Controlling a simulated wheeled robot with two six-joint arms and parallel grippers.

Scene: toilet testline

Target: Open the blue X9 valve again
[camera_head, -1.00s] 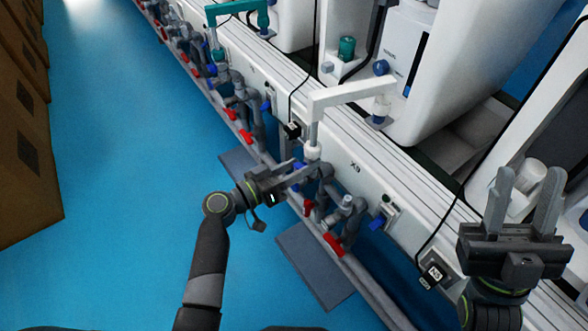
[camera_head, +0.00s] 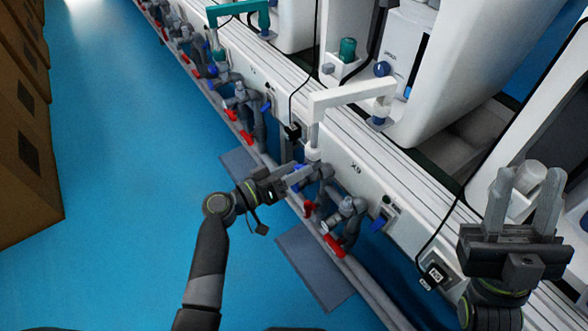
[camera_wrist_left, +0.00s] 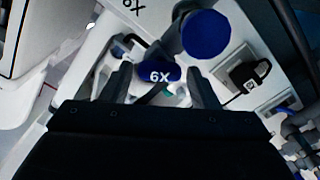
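The blue X9 valve (camera_wrist_left: 160,72) shows in the left wrist view, with its white label upside down. It lies ahead of and between the fingertips of my left gripper (camera_wrist_left: 158,85). Those fingers are apart, with a gap to the blue handle on each side. In the head view my left gripper (camera_head: 290,177) reaches in beside the pipework below the X9 label (camera_head: 356,168). The valve is mostly hidden there by the gripper and pipes. My right gripper (camera_head: 524,205) is open and empty at the lower right.
A round blue knob (camera_wrist_left: 205,33) sits close to the valve in the left wrist view. Red handles (camera_head: 334,245) and grey pipes line the front of the white bench. A white pipe arm (camera_head: 350,94) stands above.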

